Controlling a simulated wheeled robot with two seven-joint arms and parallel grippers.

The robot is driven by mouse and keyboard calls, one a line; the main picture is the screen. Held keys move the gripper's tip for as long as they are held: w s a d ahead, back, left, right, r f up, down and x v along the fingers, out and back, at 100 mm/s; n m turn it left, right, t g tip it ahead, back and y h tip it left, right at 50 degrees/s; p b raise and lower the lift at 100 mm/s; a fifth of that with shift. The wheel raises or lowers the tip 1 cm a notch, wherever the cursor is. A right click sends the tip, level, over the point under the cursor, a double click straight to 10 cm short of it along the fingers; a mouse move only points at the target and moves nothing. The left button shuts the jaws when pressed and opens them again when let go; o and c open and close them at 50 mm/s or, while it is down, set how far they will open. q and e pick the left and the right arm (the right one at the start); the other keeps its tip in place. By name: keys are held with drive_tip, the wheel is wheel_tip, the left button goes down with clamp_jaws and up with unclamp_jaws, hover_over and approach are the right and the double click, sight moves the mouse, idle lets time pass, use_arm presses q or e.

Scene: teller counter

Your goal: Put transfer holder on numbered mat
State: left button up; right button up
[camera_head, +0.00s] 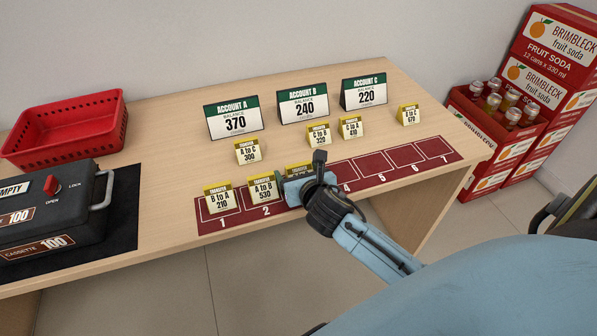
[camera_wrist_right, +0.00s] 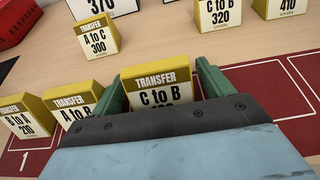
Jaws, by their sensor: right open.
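The red numbered mat (camera_head: 405,155) lies along the counter's front edge, with squares 1 to 7. Holder B to A 210 (camera_head: 221,199) stands on square 1 and holder A to B 530 (camera_head: 263,189) on square 2. A C to B holder (camera_head: 299,169) is at square 3, partly hidden by my right gripper (camera_head: 296,186). In the right wrist view this C to B holder (camera_wrist_right: 157,83) stands upright between the two open green fingers. Its lower part is hidden by the gripper body. Squares 4 to 7 are bare. My left gripper is out of view.
Holders A to C 300 (camera_head: 247,152), C to B 320 (camera_head: 318,134), C to A 410 (camera_head: 350,127) and one marked 670 (camera_head: 408,115) stand behind the mat. Account signs (camera_head: 303,103) stand behind them. A red basket (camera_head: 66,128) and black cassette (camera_head: 50,213) are left.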

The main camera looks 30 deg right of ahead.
drive_tip(key=shift+r, duration=0.25)
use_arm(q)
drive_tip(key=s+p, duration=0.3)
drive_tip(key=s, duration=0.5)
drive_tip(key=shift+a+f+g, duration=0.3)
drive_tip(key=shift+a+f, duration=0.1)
use_arm(e)
drive_tip(key=v, duration=1.2)
drive_tip(key=shift+f, duration=0.1)
